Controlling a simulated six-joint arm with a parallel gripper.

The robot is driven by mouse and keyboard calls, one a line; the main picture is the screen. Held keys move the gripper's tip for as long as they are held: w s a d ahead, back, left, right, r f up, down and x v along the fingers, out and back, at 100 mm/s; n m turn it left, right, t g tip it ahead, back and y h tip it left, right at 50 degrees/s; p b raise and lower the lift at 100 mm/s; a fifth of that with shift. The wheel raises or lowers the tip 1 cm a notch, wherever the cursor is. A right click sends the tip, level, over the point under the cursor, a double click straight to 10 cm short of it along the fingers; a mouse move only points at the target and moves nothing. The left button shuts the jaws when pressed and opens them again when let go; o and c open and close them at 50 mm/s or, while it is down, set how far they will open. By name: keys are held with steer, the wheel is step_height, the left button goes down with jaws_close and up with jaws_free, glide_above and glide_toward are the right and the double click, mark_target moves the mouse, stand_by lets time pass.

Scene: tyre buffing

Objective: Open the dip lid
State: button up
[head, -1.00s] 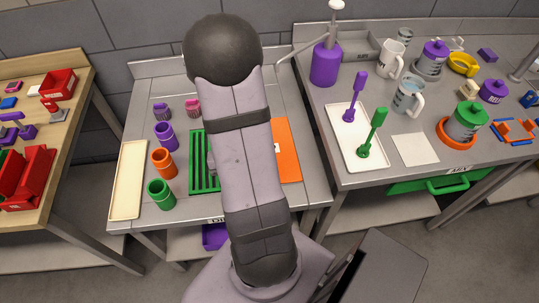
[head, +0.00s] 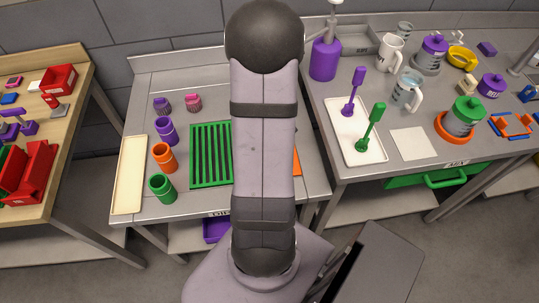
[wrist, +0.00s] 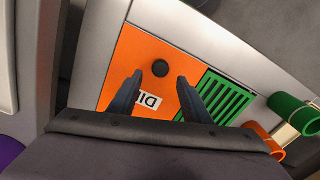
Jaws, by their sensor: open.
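The dip lid (wrist: 138,52) is a flat orange panel with a round black knob (wrist: 160,68) and a white label (wrist: 148,102), partly cut off by my gripper in the wrist view. It lies flat in the grey table beside a green slatted rack. In the head view only a thin strip of the orange lid (head: 297,162) shows to the right of my arm. My gripper (wrist: 158,86) is open and empty. In the wrist view its two dark fingers lie on either side of the knob's line, with the knob just beyond their tips. I cannot tell its height above the lid.
The green rack (head: 211,155) adjoins the lid. Purple (head: 167,132), orange (head: 164,157) and green (head: 162,188) cups stand left of it, near a cream tray (head: 130,175). The right table holds a white tray (head: 355,135) with two brushes and a purple bottle (head: 325,57).

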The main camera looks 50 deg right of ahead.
steer(key=shift+f, duration=2.3)
jaws_close()
